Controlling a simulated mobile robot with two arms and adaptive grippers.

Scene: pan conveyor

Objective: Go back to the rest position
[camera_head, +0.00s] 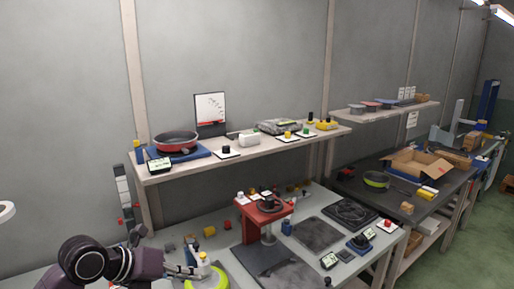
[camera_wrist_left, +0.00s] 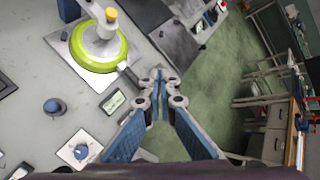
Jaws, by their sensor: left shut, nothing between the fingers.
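My left gripper (camera_head: 188,271) is low in the head view, next to a lime-green pan (camera_head: 212,284) cut off by the bottom edge. In the left wrist view the fingers of my left gripper (camera_wrist_left: 158,78) are closed together with nothing between them. My right gripper is not in view.
The workbench (camera_head: 222,232) carries a red press-like stand (camera_head: 250,222) right of my gripper. Above it a shelf (camera_head: 240,155) holds a red pan (camera_head: 176,142). A farther table (camera_head: 405,180) holds an open cardboard box (camera_head: 418,165). Green floor (camera_wrist_left: 215,95) is clear beside the bench.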

